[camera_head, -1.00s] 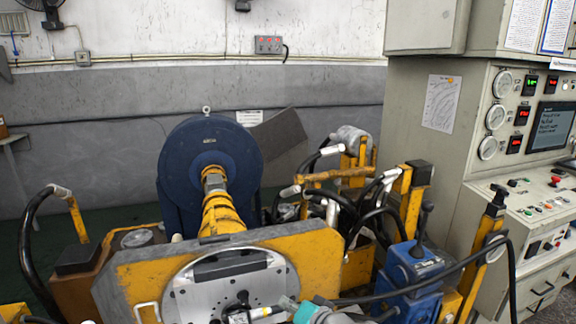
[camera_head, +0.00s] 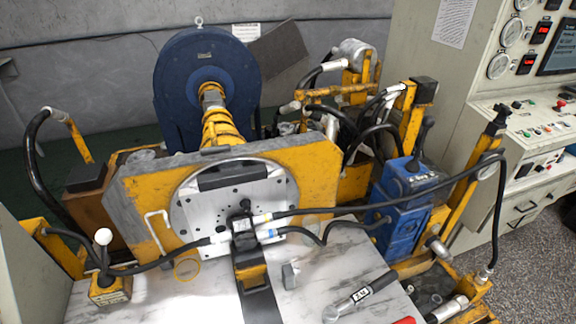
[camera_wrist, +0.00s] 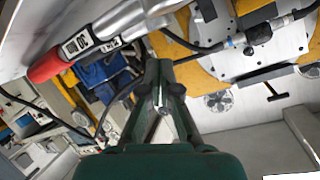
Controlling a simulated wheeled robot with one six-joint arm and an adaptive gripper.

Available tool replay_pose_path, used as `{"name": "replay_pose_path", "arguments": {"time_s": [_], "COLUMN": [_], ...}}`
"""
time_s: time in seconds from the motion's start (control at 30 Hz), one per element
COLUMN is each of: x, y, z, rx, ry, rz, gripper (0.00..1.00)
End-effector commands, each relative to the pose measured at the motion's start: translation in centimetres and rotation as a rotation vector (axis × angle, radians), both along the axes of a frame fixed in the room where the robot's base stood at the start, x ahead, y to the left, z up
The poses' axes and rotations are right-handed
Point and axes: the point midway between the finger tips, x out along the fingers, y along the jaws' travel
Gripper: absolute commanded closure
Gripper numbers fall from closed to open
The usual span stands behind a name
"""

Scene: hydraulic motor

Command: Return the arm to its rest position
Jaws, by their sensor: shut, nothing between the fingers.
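My gripper (camera_wrist: 159,72) shows in the wrist view as dark green fingers close together, shut and with nothing between them. It is not visible in the head view. A small black hydraulic motor (camera_head: 243,238) sits in front of the round metal plate (camera_head: 215,205), with hoses joined to both sides. The plate with its black fitting also shows in the wrist view (camera_wrist: 250,62), apart from my fingers. A torque wrench (camera_head: 362,294) with a label and red handle lies on the marbled table. It appears large at the upper left of the wrist view (camera_wrist: 85,45).
The marbled table (camera_head: 215,295) also bears a small grey metal piece (camera_head: 290,275) and a yellow ring (camera_head: 187,268). Black hoses run left to a lever box (camera_head: 108,288) and right to a blue unit (camera_head: 405,205). A control cabinet (camera_head: 530,120) stands at the right.

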Motion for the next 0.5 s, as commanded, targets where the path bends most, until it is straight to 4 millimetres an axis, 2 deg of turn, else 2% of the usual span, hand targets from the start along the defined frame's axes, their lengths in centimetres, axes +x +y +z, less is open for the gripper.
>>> {"name": "replay_pose_path", "arguments": {"time_s": [0.03, 0.23, 0.5], "x": [-2.0, -8.2, -16.1], "y": [-0.6, -2.3, -3.9], "z": [-0.3, 0.2, 2.7], "rx": [-0.024, -0.129, -0.272], "ry": [0.000, -0.031, -0.070], "rz": [-0.009, -0.031, -0.041], "gripper": [1.00, 1.00, 1.00]}}
